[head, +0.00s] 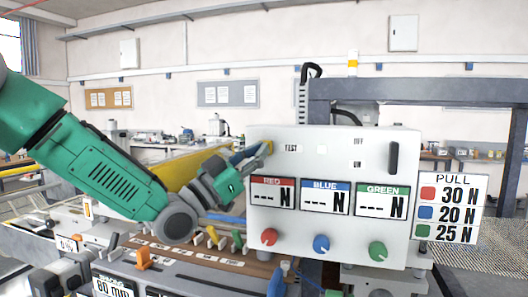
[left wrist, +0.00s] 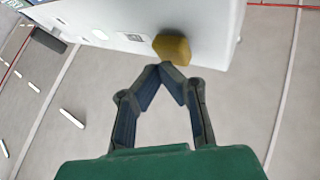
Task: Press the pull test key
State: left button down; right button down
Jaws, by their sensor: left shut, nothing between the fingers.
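The white test panel (head: 325,150) stands right of centre in the head view, with a TEST label (head: 290,148) at its upper left. The yellow key (head: 268,147) is at the panel's left edge beside that label. It also shows in the left wrist view (left wrist: 172,48) as a yellow block on the white panel. My left gripper (head: 258,151) reaches in from the left with its fingertips at the key. In the left wrist view the gripper (left wrist: 164,68) is shut and empty, its tips just below the key. I cannot tell whether they touch. My right gripper is not in view.
The panel carries RED, BLUE and GREEN displays showing dashes, with red (head: 269,237), blue (head: 321,243) and green (head: 377,251) knobs below. A PULL sign (head: 451,208) hangs at right. A grey frame (head: 420,90) stands behind. A bench with fixtures (head: 190,254) lies below my left arm.

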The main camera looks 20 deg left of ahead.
pick_arm(q)
jog(key=shift+s, duration=0.45)
jog(key=shift+s, duration=0.1)
jog(key=shift+s+b, duration=0.7)
jog(key=shift+s, duration=1.7)
